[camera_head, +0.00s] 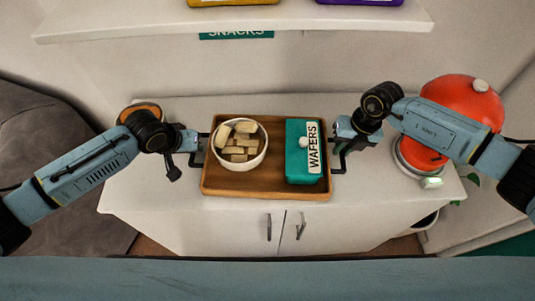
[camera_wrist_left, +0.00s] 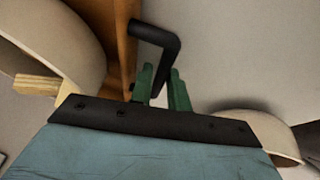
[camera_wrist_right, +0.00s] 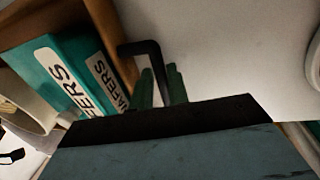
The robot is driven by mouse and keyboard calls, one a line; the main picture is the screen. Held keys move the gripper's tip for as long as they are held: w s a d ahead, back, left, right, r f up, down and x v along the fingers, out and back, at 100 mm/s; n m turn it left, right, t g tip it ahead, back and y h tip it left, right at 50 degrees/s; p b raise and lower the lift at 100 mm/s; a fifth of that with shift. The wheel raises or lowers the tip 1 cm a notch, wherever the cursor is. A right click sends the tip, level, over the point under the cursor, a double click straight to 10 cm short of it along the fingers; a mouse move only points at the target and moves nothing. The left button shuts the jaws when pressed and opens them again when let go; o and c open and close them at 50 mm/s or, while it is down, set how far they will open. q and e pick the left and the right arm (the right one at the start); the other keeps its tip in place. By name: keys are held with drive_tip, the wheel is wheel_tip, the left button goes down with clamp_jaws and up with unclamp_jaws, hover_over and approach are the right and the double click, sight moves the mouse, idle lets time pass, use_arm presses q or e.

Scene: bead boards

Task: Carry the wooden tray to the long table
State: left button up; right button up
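The wooden tray (camera_head: 274,165) is level at the white cabinet top; I cannot tell whether it rests there or is just above. It holds a white bowl (camera_head: 263,160) of pale blocks on the left and a teal wafers box (camera_head: 298,168) on the right. My left gripper (camera_head: 201,142) is at the tray's left side, its green fingers (camera_wrist_left: 165,88) close on either side of the black left handle (camera_wrist_left: 154,34). My right gripper (camera_head: 342,148) is at the right side, its fingers (camera_wrist_right: 161,86) close around the right handle (camera_wrist_right: 138,47).
The white cabinet (camera_head: 200,218) has doors with dark handles in front. A red round dispenser (camera_head: 462,95) stands right of the tray, close to my right arm. A shelf (camera_head: 300,24) hangs above at the back. A grey sofa (camera_head: 40,150) is at left. The long table is not identifiable.

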use_arm(q)
clamp_jaws()
use_arm(e)
clamp_jaws()
use_arm(q)
drive_tip(key=shift+w+r, duration=0.1)
drive_tip(key=shift+r, duration=0.05)
use_arm(e)
drive_tip(key=shift+w+r, duration=0.1)
drive_tip(key=shift+r, duration=0.05)
